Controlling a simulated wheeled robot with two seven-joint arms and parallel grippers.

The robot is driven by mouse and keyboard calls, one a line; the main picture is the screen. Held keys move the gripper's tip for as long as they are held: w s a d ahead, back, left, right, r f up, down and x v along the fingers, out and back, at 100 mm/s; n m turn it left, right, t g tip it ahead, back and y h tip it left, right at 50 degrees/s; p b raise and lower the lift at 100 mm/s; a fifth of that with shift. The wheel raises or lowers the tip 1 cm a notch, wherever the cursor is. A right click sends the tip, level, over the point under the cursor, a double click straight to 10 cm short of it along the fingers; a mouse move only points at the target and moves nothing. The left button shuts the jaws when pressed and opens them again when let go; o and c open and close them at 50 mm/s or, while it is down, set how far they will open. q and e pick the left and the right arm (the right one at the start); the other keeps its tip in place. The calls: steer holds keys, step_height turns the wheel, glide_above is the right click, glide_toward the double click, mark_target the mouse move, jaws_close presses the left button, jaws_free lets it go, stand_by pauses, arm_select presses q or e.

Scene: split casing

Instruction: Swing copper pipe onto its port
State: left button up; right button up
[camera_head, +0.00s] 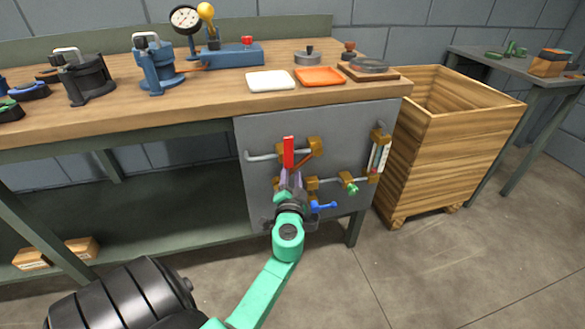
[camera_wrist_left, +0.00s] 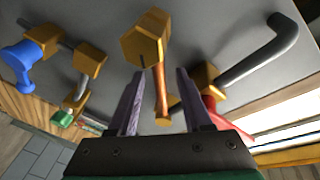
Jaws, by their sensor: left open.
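A short copper pipe (camera_wrist_left: 161,95) runs from a large brass hex fitting (camera_wrist_left: 145,42) and lies between the fingers of my left gripper (camera_wrist_left: 160,103) in the left wrist view. The fingers are open, with gaps on both sides of the pipe. Its far end is close to the wrist plate, and I cannot tell whether it touches a port. In the head view the copper pipe (camera_head: 303,160) slants beside the red lever (camera_head: 289,152) on the grey panel (camera_head: 262,128). My left gripper (camera_head: 291,180) is in front of the panel, hiding part of it. My right gripper is not in view.
Close by on the panel are a blue-handled valve (camera_head: 322,206), a green-knobbed valve (camera_head: 349,186), grey pipes and a gauge strip (camera_head: 378,158). The workbench top (camera_head: 215,85) overhangs above. A wooden crate (camera_head: 455,145) stands to the right.

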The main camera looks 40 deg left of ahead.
arm_select(q)
steer(key=shift+x, duration=1)
jaws_close()
stand_by(0.6)
